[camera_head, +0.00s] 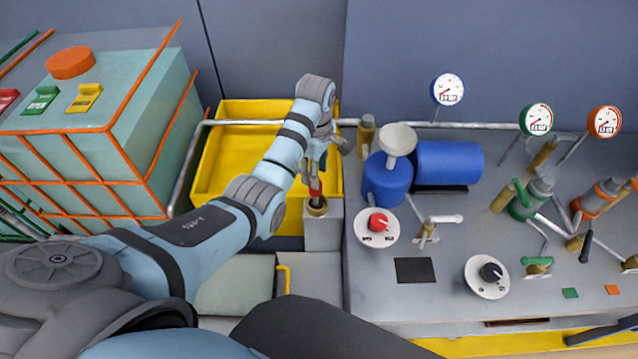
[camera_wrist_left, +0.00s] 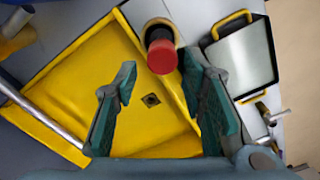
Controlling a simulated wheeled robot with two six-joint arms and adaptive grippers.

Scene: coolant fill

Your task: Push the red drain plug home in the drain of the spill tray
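The red drain plug (camera_head: 316,187) stands upright in a brass-rimmed holder (camera_head: 317,208) on a grey block beside the spill tray. In the left wrist view, the plug (camera_wrist_left: 162,56) shows its red top near the fingertips. My left gripper (camera_head: 321,158) is above the plug, pointing down. In the left wrist view, the green fingers of the left gripper (camera_wrist_left: 158,76) are spread apart with nothing clamped between them. The yellow spill tray (camera_head: 222,160) lies behind my left arm. Its drain (camera_wrist_left: 151,100) is a small dark square hole, empty. My right gripper is not in view.
A metal pipe (camera_head: 245,122) crosses above the tray. A blue tank with a white funnel (camera_head: 398,139) and a bench with valves, knobs and gauges (camera_head: 448,90) stand right of the block. An orange-framed teal tank (camera_head: 75,150) stands left.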

